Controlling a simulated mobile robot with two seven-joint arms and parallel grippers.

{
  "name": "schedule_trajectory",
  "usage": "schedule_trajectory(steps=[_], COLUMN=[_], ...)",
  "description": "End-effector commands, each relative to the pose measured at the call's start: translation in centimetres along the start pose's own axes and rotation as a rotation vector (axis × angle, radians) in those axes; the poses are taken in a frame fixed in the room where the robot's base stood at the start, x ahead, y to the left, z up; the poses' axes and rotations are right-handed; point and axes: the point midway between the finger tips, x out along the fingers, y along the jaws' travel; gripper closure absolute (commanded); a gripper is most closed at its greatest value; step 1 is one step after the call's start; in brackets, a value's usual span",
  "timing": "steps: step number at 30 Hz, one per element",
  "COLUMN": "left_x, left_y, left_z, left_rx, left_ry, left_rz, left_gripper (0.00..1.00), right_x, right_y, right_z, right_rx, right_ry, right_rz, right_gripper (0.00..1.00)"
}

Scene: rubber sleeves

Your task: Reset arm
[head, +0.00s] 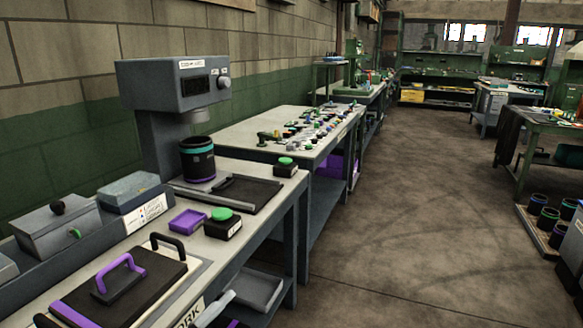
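Neither of my grippers can be made out in the head view. A pale rounded part (214,309) shows at the bottom edge, and I cannot tell whether it is mine. A black sleeve-like cylinder (199,165) with a teal band and purple base stands upright under the head of a grey bench machine (176,85). A black plate (130,290) with purple and black handles lies on the near bench. A small purple tray (188,221) and a black box with a green button (222,224) sit beside it.
A grey lidded box (57,236) and a blue-grey box (131,190) stand along the wall side. A second bench (240,135) holds many small parts. Several cylinders (548,220) stand on a low pallet at right. The concrete floor (400,230) between is open.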

Motion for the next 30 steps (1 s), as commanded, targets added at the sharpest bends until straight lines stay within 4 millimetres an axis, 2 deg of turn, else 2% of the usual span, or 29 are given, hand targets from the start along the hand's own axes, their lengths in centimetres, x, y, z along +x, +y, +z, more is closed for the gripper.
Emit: schedule_trajectory(steps=[3, 5, 9, 12, 16, 18, 21, 30], left_x=[-3.9, -6.3, -13.0, -17.8, -22.6, -24.2, -25.4, -25.5], left_y=[1.2, 2.1, 5.2, 7.7, 10.3, 11.2, 11.9, 11.9], left_z=[3.6, 5.3, 8.5, 9.5, 9.8, 9.6, 9.5, 9.5], left_rx=[-0.184, -0.27, -0.471, -0.594, -0.712, -0.752, -0.779, -0.782], left_ry=[-0.246, -0.37, -0.661, -0.844, -1.016, -1.072, -1.114, -1.117], left_rz=[-0.082, -0.114, -0.167, -0.186, -0.197, -0.198, -0.198, -0.198], left_gripper=[0.11, 0.11, 0.11, 0.11, 0.11, 0.11, 0.11, 0.11], right_x=[-0.4, -0.5, -0.8, -1.0, -1.2, -1.2, -1.2, -1.2], right_y=[0.0, 0.0, 0.1, 0.1, 0.1, 0.1, 0.1, 0.1], right_z=[-0.4, -0.6, -1.0, -1.2, -1.4, -1.5, -1.5, -1.5], right_rx=[-0.001, -0.002, -0.003, -0.004, -0.004, -0.005, -0.005, -0.005], right_ry=[-0.002, -0.001, 0.001, 0.002, 0.002, 0.002, 0.002, 0.002], right_rz=[0.001, 0.001, 0.002, 0.002, 0.003, 0.003, 0.003, 0.003], right_gripper=[0.51, 0.51, 0.51, 0.51, 0.51, 0.51, 0.51, 0.51])
